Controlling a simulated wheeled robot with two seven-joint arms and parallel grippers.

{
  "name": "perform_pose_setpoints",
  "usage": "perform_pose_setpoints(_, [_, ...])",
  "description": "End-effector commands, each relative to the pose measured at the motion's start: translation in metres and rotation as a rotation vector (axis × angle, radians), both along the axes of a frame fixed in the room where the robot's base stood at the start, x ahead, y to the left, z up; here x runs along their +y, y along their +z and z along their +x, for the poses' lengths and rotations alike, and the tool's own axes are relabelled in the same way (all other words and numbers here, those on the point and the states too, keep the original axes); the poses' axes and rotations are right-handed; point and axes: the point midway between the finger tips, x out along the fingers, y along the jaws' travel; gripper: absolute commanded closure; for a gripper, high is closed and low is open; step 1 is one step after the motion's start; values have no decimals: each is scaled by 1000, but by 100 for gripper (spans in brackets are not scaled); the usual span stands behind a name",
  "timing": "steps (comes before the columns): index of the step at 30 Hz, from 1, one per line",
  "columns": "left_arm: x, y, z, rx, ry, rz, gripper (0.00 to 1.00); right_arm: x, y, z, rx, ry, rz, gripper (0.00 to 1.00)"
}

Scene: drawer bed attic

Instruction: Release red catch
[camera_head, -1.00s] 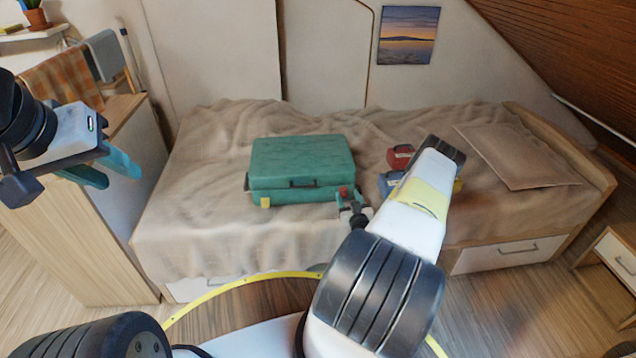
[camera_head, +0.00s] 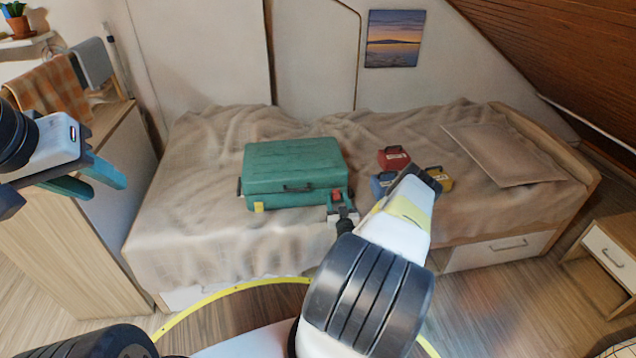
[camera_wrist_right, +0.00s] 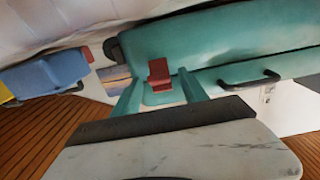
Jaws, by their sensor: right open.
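A closed teal case (camera_head: 295,165) lies on the bed, with a dark handle on its front. The red catch (camera_head: 336,195) is at the right end of its front, and a yellow catch (camera_head: 258,207) is at the left end. My right gripper (camera_head: 341,211) is open at the red catch. In the right wrist view the red catch (camera_wrist_right: 158,72) shows between the two teal fingers (camera_wrist_right: 160,88), with gaps on both sides; contact cannot be told. My left gripper (camera_head: 97,180) is open and empty in the air at the left, away from the case.
A red box (camera_head: 393,158), a blue box (camera_head: 382,184) and a yellow box (camera_head: 440,181) sit on the bed right of the case, partly behind my right arm. A pillow (camera_head: 510,155) lies further right. A wooden cabinet (camera_head: 100,245) stands at the left.

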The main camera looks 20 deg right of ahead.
Motion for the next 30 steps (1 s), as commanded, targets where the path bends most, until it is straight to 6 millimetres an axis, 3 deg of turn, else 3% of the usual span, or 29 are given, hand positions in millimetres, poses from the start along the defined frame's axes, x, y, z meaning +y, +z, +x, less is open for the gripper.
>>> perform_pose_setpoints(5, [0, 0, 0, 0, 0, 0, 64, 0, 0, 0, 0, 0, 0, 49])
perform_pose_setpoints(13, [0, 0, 0, 0, 0, 0, 64, 0, 0, 0, 1, 0, 0, 100])
perform_pose_setpoints(20, [0, 0, 0, 0, 0, 0, 64, 1, -4, -1, -33, -1, -8, 100])
perform_pose_setpoints(30, [0, 0, 0, 0, 0, 0, 64, 2, -18, -4, -258, -2, -67, 100])
